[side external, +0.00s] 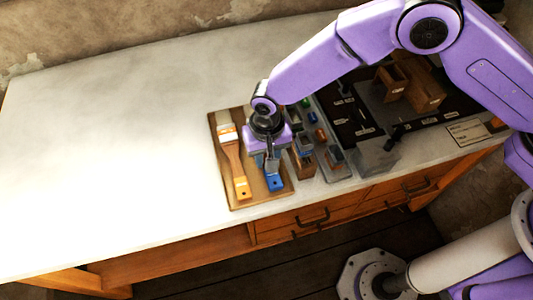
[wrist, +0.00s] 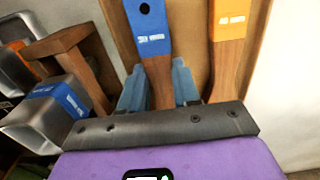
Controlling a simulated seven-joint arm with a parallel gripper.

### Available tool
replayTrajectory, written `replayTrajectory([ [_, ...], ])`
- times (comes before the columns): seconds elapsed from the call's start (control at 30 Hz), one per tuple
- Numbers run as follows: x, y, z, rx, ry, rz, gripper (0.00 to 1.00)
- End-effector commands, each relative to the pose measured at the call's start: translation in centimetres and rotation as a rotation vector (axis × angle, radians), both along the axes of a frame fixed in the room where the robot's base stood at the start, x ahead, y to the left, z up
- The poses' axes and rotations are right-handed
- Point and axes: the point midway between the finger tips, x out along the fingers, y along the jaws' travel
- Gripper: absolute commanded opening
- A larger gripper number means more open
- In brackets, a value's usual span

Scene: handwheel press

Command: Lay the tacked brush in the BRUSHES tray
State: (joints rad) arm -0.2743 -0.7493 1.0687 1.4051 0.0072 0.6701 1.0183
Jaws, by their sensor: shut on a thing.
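A brush with a wooden handle and a blue end (side external: 275,183) is over the right part of a brown wooden board or tray (side external: 252,197). My gripper (side external: 268,163) points down and is shut on this brush's handle. The wrist view shows my fingers (wrist: 160,88) on either side of the wooden handle below the blue end (wrist: 148,20). I cannot tell whether the brush rests on the board or is just above it. A second brush with an orange end (side external: 232,160) lies to its left, apart from my gripper. No BRUSHES label is readable.
Right of the board stand a wooden piece (side external: 302,163) and a metal piece with a blue band (wrist: 52,98). Further right is a dark labelled area (side external: 352,122) with wooden boxes (side external: 392,80). The pale tabletop on the left (side external: 110,150) is clear.

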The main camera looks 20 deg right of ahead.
Motion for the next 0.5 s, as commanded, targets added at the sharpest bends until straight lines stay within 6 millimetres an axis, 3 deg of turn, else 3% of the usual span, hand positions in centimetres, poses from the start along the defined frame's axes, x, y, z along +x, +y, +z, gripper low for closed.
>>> replayTrajectory([
  [0.07,0.02,0.04,0.03,0.001,-0.001,0.000,0.00],
  [0.1,0.01,0.04,0.03,0.001,-0.001,0.001,0.44],
  [0.17,0.01,0.05,0.04,0.001,-0.001,0.001,0.61],
  [0.5,0.00,-0.03,0.22,-0.001,0.000,0.000,0.61],
])
